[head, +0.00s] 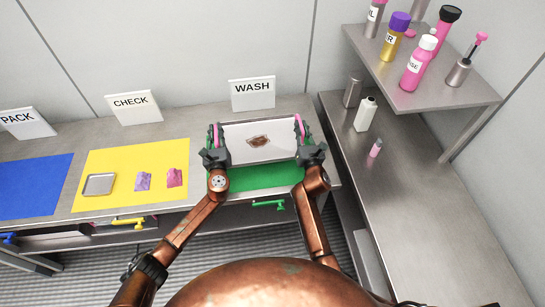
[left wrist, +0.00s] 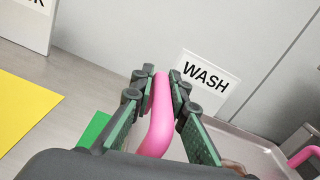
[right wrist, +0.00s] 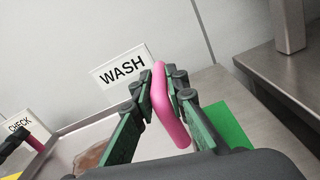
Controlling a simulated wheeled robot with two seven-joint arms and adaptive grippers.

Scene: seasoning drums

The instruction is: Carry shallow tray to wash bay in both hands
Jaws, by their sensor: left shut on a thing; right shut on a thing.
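The shallow tray (head: 235,151) is pale with pink handles at its two ends and a brown stain in its middle. It is over the green wash mat (head: 245,179) in the head view; whether it touches the mat I cannot tell. My left gripper (head: 215,150) is shut on the tray's left pink handle, which shows between the fingers in the left wrist view (left wrist: 158,115). My right gripper (head: 307,145) is shut on the right pink handle, seen in the right wrist view (right wrist: 165,105). The WASH sign (head: 252,94) stands behind the tray.
Left of the green mat is a yellow mat (head: 120,200) with a small metal tray (head: 99,185) and purple and pink pieces. A blue mat (head: 30,186) lies further left. A raised shelf (head: 425,85) with several bottles stands at right, above a counter with a white bottle (head: 365,114).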

